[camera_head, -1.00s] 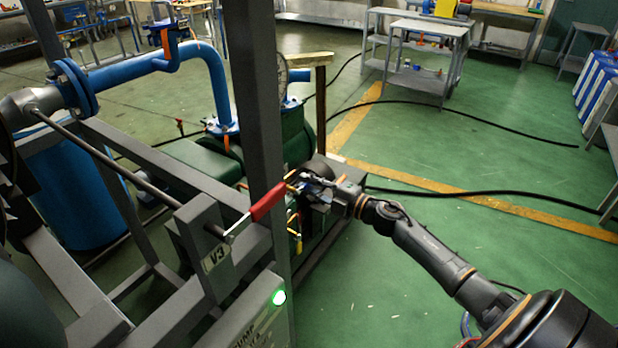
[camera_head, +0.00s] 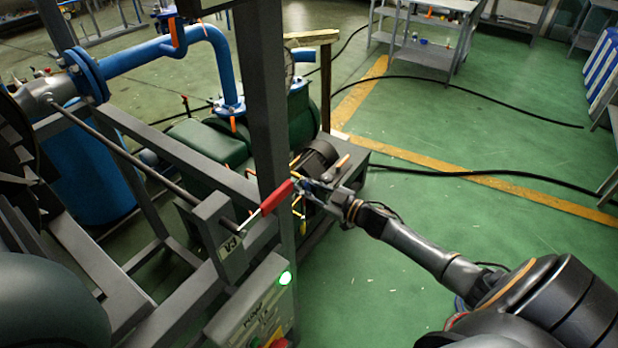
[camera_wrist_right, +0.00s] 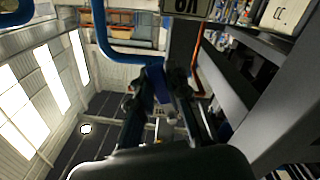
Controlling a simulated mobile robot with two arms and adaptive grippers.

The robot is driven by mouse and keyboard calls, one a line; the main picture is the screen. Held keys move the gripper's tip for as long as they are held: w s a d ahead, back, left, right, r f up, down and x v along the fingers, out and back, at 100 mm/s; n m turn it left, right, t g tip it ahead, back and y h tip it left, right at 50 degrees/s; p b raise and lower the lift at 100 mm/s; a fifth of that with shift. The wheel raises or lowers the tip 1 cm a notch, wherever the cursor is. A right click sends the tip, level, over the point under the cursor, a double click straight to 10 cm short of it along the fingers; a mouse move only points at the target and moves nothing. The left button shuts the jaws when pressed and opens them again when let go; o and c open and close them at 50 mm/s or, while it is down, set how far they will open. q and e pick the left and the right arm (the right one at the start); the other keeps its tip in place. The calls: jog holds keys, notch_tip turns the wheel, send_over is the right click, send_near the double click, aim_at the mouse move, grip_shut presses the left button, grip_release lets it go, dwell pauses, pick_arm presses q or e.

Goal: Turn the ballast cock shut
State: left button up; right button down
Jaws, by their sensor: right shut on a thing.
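My right gripper (camera_head: 302,187) reaches in from the right to the area just right of the grey upright post, beside the green pump. The green pump (camera_head: 205,142) stands behind the post. My left gripper does not show.
A red-handled lever (camera_head: 275,197) by the V3 plate (camera_head: 229,248) crosses in front of the post (camera_head: 265,100), close to my gripper. A control box (camera_head: 245,310) with a lit green lamp stands below. Black cables cross the green floor (camera_head: 440,140) at right, which is otherwise open.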

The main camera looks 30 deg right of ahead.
jog(key=shift+s+a+f+m+p, duration=0.15)
jog(key=shift+a+m+p, duration=0.35)
jog(key=shift+m, duration=0.6)
jog(key=shift+s+a+f+m+p, duration=0.1)
jog(key=shift+s+a+m+p, duration=0.25)
jog(key=shift+m, duration=0.75)
jog(key=shift+a, duration=0.15)
jog(key=c, duration=1.3)
grip_release()
jog(key=v, duration=1.2)
